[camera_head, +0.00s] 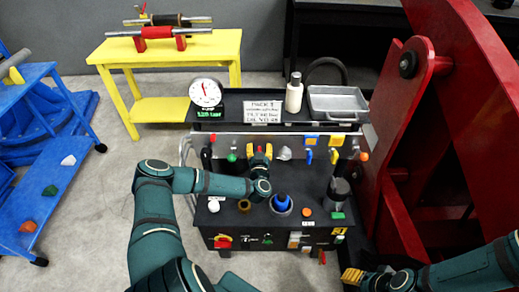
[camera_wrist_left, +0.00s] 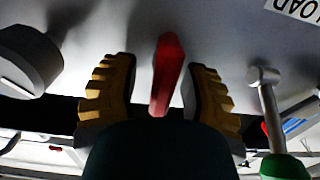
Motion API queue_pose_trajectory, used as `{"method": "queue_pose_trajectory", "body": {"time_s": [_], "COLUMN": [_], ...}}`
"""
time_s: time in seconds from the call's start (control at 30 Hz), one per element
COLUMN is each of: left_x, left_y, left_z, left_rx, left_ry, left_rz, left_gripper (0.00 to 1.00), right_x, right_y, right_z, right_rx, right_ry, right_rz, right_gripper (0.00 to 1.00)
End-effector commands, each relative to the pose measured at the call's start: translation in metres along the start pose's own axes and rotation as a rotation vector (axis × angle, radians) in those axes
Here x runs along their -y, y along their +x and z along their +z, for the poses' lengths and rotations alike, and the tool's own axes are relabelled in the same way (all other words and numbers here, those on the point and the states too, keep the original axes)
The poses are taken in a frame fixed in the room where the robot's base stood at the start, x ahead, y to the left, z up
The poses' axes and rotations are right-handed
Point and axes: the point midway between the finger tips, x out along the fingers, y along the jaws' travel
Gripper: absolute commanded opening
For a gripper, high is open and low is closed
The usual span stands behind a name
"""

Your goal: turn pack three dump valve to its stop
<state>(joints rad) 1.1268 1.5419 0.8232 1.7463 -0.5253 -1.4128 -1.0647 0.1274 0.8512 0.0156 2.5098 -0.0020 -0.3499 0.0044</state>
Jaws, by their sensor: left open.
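My left gripper (camera_head: 260,151) reaches over the black cart to its upright back panel. In the left wrist view, its yellow ribbed fingers (camera_wrist_left: 160,95) stand open on either side of a red lever handle (camera_wrist_left: 166,75). Gaps show between the lever and both fingers.
A grey cylinder (camera_wrist_left: 30,57) and a metal lever with a green knob (camera_wrist_left: 285,166) flank the fingers. Other coloured handles (camera_head: 336,140) sit right on the panel. The shelf above holds a gauge (camera_head: 205,93), sign, bottle (camera_head: 294,94) and tray (camera_head: 338,101). A red frame (camera_head: 440,110) stands right.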

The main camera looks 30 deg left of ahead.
Motion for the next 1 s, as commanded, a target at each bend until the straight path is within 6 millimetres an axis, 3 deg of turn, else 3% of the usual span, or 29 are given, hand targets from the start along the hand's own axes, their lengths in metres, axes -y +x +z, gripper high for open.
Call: {"method": "queue_pose_trajectory", "body": {"time_s": [0.3,0.43,0.77,1.0], "left_x": [0.000,0.000,-0.001,-0.003], "left_y": [0.002,0.002,0.002,0.002], "left_z": [0.000,0.000,-0.001,-0.004], "left_rx": [0.000,0.000,0.000,-0.002], "left_ry": [0.000,0.000,0.012,0.100], "left_rz": [0.000,0.000,0.001,0.004], "left_gripper": [0.44,0.00,0.00,0.00], "right_x": [0.000,0.000,0.001,0.005], "right_y": [0.000,0.000,-0.002,-0.014], "right_z": [0.000,0.000,0.000,0.001], "right_rx": [-0.001,-0.001,0.000,0.005], "right_ry": [0.000,0.000,0.000,0.001], "right_rz": [0.000,0.000,0.000,0.000], "right_gripper": [0.47,0.47,0.47,0.47]}}
